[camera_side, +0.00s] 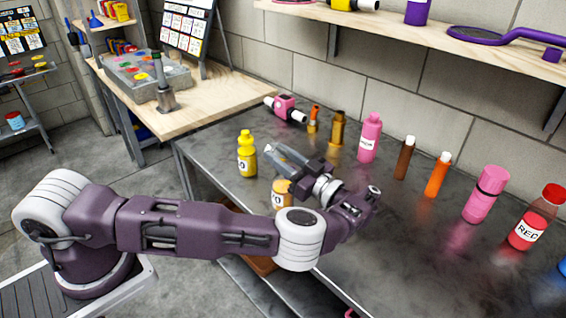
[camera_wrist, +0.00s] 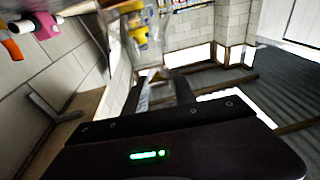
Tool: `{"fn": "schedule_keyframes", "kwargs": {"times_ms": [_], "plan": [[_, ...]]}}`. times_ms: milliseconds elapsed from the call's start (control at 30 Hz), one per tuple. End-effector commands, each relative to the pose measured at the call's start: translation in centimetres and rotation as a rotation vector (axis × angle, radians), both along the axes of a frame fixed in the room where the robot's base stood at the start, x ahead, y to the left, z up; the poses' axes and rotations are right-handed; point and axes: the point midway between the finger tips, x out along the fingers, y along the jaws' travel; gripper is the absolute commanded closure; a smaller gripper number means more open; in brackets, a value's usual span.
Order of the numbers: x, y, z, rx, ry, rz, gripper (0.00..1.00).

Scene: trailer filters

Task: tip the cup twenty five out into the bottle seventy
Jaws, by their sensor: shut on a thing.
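My gripper (camera_side: 314,172) is shut on a clear, pale cup (camera_side: 284,157), held tilted on its side above the dark table, its far end pointing up and left. No number is legible on the cup. A yellow bottle (camera_side: 247,158) stands upright left of the cup. Its white label shows only a part ending in 0. An amber container (camera_side: 282,190) with a white label, also showing a 0, stands below the gripper, partly hidden by my arm. I cannot tell which one is seventy. In the wrist view my gripper's fingers (camera_wrist: 160,88) point toward a blurred yellow bottle (camera_wrist: 138,32).
The table's front right is clear.

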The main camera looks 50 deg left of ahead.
Motion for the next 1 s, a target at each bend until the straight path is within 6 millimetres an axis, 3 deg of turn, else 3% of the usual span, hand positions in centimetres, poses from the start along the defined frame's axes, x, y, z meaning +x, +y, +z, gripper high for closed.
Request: {"fn": "schedule_keyframes", "kwargs": {"times_ms": [1000], "plan": [[0.01, -0.13, 0.06, 0.073, 0.006, -0.001, 1.0]]}}
